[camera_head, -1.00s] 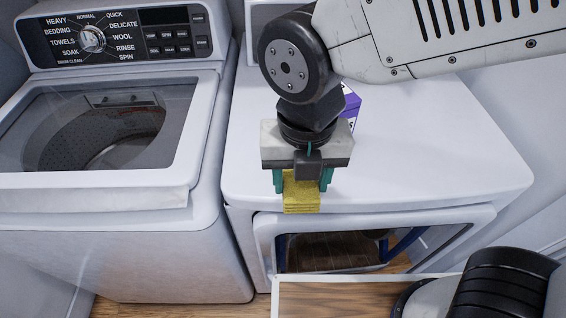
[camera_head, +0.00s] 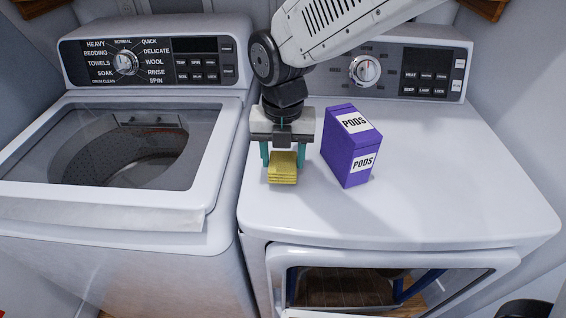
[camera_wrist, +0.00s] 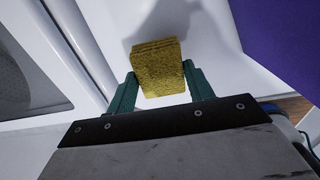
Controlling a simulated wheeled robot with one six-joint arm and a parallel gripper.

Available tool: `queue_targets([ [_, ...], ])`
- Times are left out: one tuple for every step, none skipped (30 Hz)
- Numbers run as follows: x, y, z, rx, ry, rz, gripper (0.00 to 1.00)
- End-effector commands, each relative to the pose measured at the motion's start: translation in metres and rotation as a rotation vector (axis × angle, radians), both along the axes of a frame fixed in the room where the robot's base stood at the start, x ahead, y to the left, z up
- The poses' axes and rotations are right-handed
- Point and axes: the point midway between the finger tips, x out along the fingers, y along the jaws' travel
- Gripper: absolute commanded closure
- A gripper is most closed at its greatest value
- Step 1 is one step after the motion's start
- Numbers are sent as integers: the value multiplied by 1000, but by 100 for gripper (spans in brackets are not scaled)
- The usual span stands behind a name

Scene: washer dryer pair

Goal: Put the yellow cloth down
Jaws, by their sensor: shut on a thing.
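The yellow cloth (camera_head: 283,172) is a small folded stack. It is between the green fingers of my gripper (camera_head: 283,158), which is shut on it. The gripper points down over the left part of the white dryer top (camera_head: 420,205). In the wrist view the yellow cloth (camera_wrist: 159,66) sits between the two fingertips, with white surface and a shadow behind it. I cannot tell whether its underside touches the dryer top.
A purple pods box (camera_head: 350,148) stands on the dryer just right of the gripper. The washer (camera_head: 120,215), with its clear lid down, is at left across a narrow gap. The dryer's front door (camera_head: 390,262) is below. The dryer top's right side is clear.

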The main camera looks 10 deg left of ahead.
Motion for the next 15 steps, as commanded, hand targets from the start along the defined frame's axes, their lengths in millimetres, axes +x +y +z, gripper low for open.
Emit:
queue_targets([
  [-1, -1, -8, -3, 3, 0, 66],
  [-1, 0, -13, -3, 3, 0, 66],
  [-1, -1, -19, -3, 4, 0, 66],
  [-1, -1, -22, -2, 3, 0, 66],
  [-1, 0, -23, -2, 2, 0, 66],
  [-1, 0, -24, -1, 1, 0, 66],
  [-1, 0, -24, -1, 1, 0, 66],
  [0, 0, -24, 0, 1, 0, 66],
  [0, 0, -24, 0, 0, 0, 66],
  [-1, 0, -24, 0, 1, 0, 66],
  [-1, 0, -24, 0, 1, 0, 66],
  [-1, 0, -24, -1, 1, 0, 66],
  [-1, 0, -24, -1, 1, 0, 66],
  [-1, 0, -25, -1, 1, 0, 66],
  [-1, 0, -27, -1, 2, 0, 66],
])
